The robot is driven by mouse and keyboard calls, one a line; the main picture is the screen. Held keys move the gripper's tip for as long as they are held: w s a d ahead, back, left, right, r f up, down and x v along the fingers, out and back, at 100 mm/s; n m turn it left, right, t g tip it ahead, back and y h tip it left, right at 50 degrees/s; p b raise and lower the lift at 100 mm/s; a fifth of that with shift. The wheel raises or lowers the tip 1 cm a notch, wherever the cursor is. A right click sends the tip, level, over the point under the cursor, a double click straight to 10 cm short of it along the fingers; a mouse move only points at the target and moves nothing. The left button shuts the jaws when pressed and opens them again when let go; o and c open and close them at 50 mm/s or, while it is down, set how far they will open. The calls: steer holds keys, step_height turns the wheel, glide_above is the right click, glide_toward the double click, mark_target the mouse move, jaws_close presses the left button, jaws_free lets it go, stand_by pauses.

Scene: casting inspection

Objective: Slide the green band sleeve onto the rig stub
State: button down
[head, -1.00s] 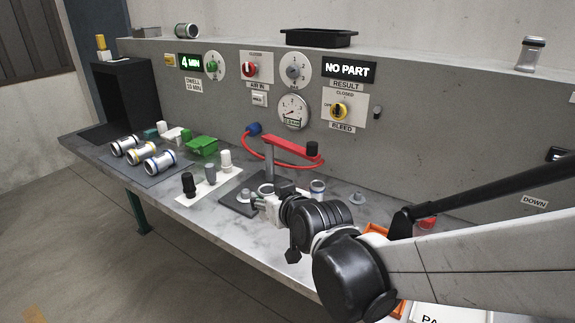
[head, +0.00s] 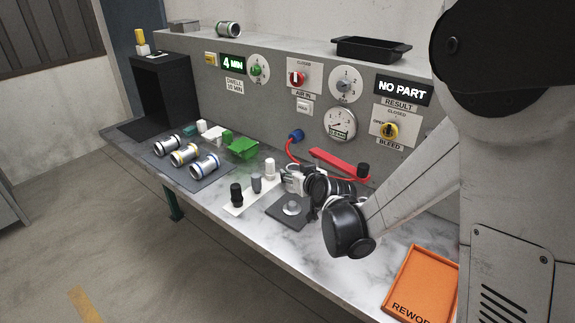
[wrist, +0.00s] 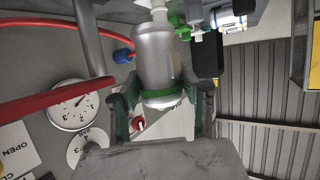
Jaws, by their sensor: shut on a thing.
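The green band sleeve (wrist: 157,60) is a silver cylinder with a green ring near its closer end in the wrist view. My gripper (wrist: 162,102) is shut on it, with one finger on each side around the banded end. In the head view my gripper (head: 293,181) is just behind the rig's dark base plate, and I cannot clearly make out the sleeve there. The rig stub (head: 292,208) is a short, pale round piece on the dark plate (head: 275,209). It is bare, and the sleeve is apart from it.
The red rig arm (head: 340,164) lies behind my gripper. A white strip (head: 237,208) with black, grey and white plugs is left of the rig. Several banded sleeves (head: 184,154) lie on a mat farther left. An orange REWORK tray (head: 424,283) is at front right.

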steer(key=shift+w+a+f, duration=0.1)
steer(key=shift+w+a, duration=0.1)
steer(key=shift+w, duration=0.45)
steer(key=shift+f, duration=0.2)
steer(key=shift+f+b, duration=2.75)
steer(key=shift+b, duration=0.05)
steer(key=shift+f, duration=1.65)
stand_by(0.5)
steer(key=c, duration=1)
jaws_free()
steer(key=shift+c, duration=0.2)
steer(key=shift+s+d, duration=0.1)
